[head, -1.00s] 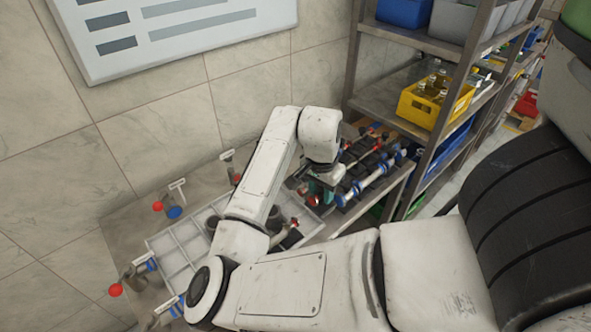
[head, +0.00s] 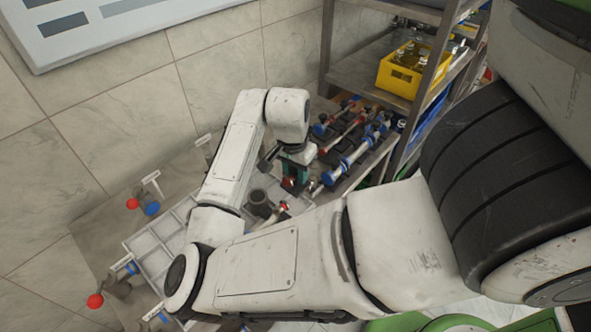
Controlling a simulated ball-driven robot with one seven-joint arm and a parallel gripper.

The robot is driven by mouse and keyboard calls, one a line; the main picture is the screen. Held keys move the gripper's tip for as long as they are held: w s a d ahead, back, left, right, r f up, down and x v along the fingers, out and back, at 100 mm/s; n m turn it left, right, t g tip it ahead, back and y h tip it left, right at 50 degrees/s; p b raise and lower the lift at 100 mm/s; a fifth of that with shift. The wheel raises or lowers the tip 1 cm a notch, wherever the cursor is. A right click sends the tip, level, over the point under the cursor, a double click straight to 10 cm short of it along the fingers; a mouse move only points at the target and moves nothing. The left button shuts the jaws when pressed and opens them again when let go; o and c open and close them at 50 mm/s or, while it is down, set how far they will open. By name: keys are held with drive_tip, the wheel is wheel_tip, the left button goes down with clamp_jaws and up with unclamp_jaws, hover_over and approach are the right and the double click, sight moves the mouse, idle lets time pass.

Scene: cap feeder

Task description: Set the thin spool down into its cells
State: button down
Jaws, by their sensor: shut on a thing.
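My gripper (head: 295,177) is low at the end of my white arm, at the right end of the divided tray. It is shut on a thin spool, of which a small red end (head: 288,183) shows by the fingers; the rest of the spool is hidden. The pale tray (head: 146,244) has open square cells, and my arm covers its middle. I cannot tell how high the spool hangs or whether it touches anything beneath it.
Blue-ended spools (head: 350,165) and thinner red-ended ones (head: 345,136) lie on a dark rack right of my gripper. A dark cup-like piece (head: 260,203) stands in the tray. A metal shelf (head: 375,68) holds a yellow crate (head: 405,78).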

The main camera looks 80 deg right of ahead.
drive_tip(key=shift+f+b, duration=2.65)
drive_tip(key=shift+f, duration=1.2)
drive_tip(key=shift+f+b, duration=0.35)
drive_tip(key=shift+f, duration=0.2)
drive_tip(key=c, duration=0.7)
unclamp_jaws()
drive_tip(key=r, duration=0.3)
drive_tip(key=a+r, duration=0.1)
drive_tip(key=r, duration=0.6)
drive_tip(key=shift+w+a+r+p, duration=0.2)
drive_tip(key=shift+r+p, duration=0.1)
drive_tip(key=shift+r, duration=0.1)
